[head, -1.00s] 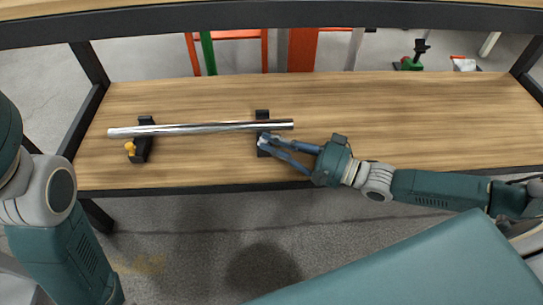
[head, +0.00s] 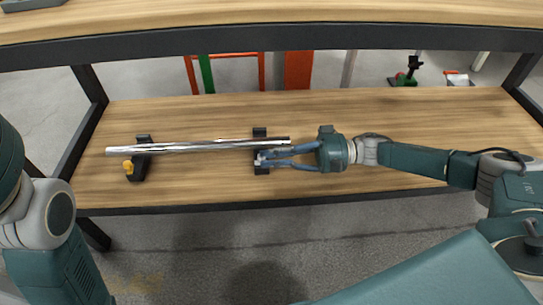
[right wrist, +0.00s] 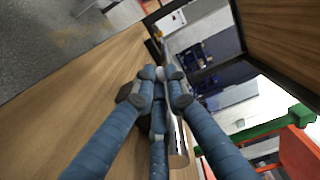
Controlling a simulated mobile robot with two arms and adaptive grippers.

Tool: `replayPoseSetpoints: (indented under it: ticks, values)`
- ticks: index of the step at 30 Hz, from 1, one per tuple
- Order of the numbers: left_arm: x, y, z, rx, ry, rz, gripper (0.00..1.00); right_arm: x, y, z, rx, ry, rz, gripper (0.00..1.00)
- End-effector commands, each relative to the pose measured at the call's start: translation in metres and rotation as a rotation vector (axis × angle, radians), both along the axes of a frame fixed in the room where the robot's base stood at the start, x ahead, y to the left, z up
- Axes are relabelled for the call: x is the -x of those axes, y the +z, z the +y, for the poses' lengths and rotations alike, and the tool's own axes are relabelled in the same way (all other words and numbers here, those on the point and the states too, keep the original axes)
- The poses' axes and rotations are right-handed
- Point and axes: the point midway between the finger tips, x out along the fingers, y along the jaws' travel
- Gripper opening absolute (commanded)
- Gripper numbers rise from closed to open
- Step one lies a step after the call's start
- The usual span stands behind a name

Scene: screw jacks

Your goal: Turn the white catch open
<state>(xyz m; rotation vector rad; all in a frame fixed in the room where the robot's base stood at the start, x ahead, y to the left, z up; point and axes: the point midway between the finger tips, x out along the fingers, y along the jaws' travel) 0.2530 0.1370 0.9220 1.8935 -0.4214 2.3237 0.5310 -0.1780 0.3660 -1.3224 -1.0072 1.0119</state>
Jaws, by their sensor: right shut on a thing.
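A shiny metal rod (head: 200,147) lies across two black holders on a wooden shelf. The left holder (head: 139,166) has a yellow catch (head: 128,166). The right holder (head: 260,132) is partly hidden by my right gripper (head: 263,158). The gripper's blue fingers come from the right and are closed at this holder's front side, on the white catch, which is mostly hidden between the fingertips. In the right wrist view the fingers (right wrist: 160,92) meet beside the rod (right wrist: 178,148). My left arm shows at the left edge, but its gripper is out of view.
The wooden shelf (head: 400,120) is clear right of the rod, apart from my right arm. An upper shelf with a dark front beam (head: 300,40) crosses above. Dark posts stand at both ends. A green and black jack (head: 406,76) stands behind on the floor.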

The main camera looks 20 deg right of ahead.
Motion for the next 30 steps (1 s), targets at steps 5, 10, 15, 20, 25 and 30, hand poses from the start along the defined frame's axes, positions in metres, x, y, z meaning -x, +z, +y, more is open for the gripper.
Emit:
replayPoseSetpoints:
  ticks: [5, 10, 15, 20, 25, 30]
  values:
    - [-0.003, -0.002, 0.000, 0.000, 0.000, 0.010, 0.40, 0.000, 0.001, 0.001, -0.002, 0.005, -0.003, 0.00]
    - [-0.003, -0.002, 0.000, -0.001, 0.000, 0.012, 0.40, 0.000, 0.002, 0.001, -0.003, 0.004, -0.004, 0.00]
    - [-0.003, -0.002, 0.000, -0.002, 0.000, 0.011, 0.40, 0.000, 0.002, 0.001, -0.003, 0.003, -0.004, 0.30]
    - [-0.003, -0.002, -0.001, -0.003, 0.001, 0.007, 0.40, 0.000, 0.001, 0.001, -0.001, 0.003, -0.003, 0.30]
    - [-0.002, 0.000, 0.000, -0.002, 0.002, 0.000, 0.40, 0.001, 0.000, -0.006, 0.000, 0.001, -0.002, 0.30]
    - [-0.002, -0.001, 0.000, -0.002, 0.002, 0.002, 0.40, 0.008, 0.000, -0.033, 0.002, -0.002, -0.003, 0.30]
